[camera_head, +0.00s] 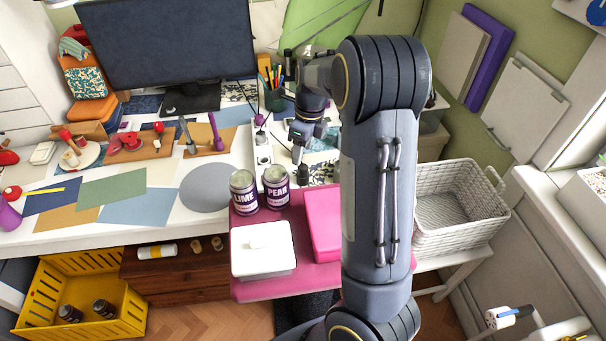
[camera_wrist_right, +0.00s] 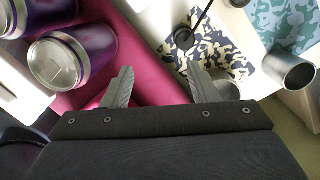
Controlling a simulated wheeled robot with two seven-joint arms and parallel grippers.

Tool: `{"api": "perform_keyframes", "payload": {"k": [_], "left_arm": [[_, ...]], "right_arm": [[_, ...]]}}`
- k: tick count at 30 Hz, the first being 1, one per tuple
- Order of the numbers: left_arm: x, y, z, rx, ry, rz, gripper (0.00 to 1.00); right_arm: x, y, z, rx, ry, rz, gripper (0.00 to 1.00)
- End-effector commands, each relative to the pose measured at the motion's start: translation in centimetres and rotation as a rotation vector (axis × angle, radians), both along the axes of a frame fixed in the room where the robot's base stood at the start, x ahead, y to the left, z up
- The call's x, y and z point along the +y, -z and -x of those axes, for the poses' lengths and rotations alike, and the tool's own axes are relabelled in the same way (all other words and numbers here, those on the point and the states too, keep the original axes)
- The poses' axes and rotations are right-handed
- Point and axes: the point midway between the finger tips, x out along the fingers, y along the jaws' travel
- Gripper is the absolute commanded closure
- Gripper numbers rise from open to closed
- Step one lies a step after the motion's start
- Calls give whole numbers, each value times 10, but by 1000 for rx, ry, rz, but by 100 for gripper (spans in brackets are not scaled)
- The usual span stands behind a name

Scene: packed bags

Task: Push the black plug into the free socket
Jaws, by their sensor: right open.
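A small black round piece with a thin black cord, which looks like the black plug (camera_wrist_right: 183,38), shows on a white surface in the right wrist view. In the head view, small dark pieces with thin cords stand on a narrow white strip (camera_head: 263,152) behind the cans; which is the plug and which socket is free is too small to tell. My right gripper (camera_head: 298,154) points down just right of this strip. Its two fingers are apart and empty in the right wrist view (camera_wrist_right: 160,84), with the black piece beyond them. My left gripper is not in view.
Two purple-labelled cans, LIME (camera_head: 243,193) and PEAR (camera_head: 276,188), stand near my right gripper. A white box (camera_head: 262,262) and a pink box (camera_head: 321,225) are in front. A pen cup (camera_head: 275,99) and monitor (camera_head: 170,45) stand behind. A white basket (camera_head: 455,205) is right.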

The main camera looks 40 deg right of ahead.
Motion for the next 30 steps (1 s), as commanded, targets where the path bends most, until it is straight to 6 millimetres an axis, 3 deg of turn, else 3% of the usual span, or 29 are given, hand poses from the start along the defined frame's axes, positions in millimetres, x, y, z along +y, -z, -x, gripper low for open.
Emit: {"api": "perform_keyframes", "payload": {"k": [3, 8, 24, 30], "left_arm": [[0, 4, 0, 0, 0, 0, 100], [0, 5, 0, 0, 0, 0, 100], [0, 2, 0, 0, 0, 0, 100], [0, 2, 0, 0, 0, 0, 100]], "right_arm": [[-14, 20, -17, 58, 181, 56, 46], [-22, 32, -25, 85, 295, 90, 46], [-23, 100, -29, 89, 306, 91, 46], [-23, 108, -29, 85, 306, 90, 46]]}}
